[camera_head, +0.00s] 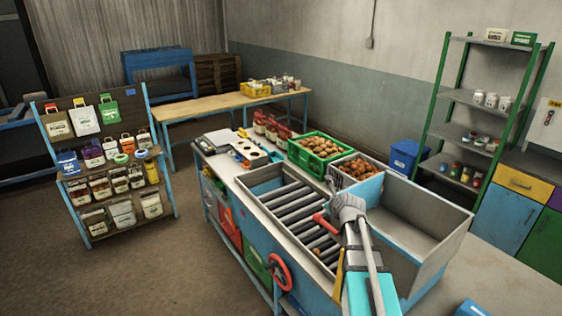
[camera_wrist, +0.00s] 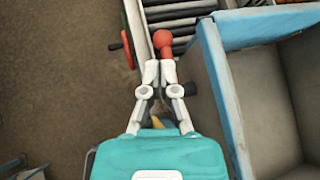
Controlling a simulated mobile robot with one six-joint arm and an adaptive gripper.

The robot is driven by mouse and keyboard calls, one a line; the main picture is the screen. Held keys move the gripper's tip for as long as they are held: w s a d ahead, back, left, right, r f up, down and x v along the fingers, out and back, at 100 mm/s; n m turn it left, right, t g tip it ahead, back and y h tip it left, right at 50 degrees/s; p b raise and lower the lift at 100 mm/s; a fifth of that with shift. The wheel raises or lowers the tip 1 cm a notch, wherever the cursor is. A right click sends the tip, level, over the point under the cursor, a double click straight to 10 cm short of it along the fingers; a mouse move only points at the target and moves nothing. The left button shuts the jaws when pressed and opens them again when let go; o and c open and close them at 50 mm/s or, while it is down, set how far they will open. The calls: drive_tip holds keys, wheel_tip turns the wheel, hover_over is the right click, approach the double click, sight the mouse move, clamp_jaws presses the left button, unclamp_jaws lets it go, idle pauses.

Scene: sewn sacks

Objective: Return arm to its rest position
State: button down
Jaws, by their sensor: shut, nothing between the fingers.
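My gripper (camera_wrist: 159,72) is shut and empty, its two pale fingers together in the wrist view. In the head view my arm reaches up from the lower right, and its grey wrist end hangs over the sorting bench near the roller bed. A red ball-ended lever (camera_wrist: 163,40) shows just beyond the fingertips in the wrist view; I cannot tell whether they touch. The same red lever (camera_head: 325,224) appears just left of my wrist in the head view. The fingertips are hard to make out in the head view.
The bench holds a roller bed (camera_head: 293,205), a grey bin (camera_head: 428,222) to the right, and a green crate (camera_head: 318,152) of brown produce. A red handwheel (camera_head: 281,271) sticks out in front. A rack of sacks (camera_head: 107,170) stands left. Floor between is clear.

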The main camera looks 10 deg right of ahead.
drive_tip(key=s+a+f+n+g+b, duration=0.3)
drive_tip(key=s+a+f+n+b, duration=0.2)
drive_tip(key=f+n, duration=0.5)
drive_tip(key=s+a+f+n+g+b, duration=0.4)
drive_tip(key=s+a+f+n+b, duration=0.2)
drive_tip(key=s+f+n+b, duration=0.4)
drive_tip(key=s+a+f+n+g+b, duration=0.3)
drive_tip(key=s+a+f+n+b, duration=0.2)
drive_tip(key=f+n, duration=0.6)
drive_tip(key=s+n+b, duration=0.2)
drive_tip(key=b, duration=0.1)
drive_tip(key=shift+s+a+g+h+b, duration=0.3)
drive_tip(key=shift+s, duration=0.05)
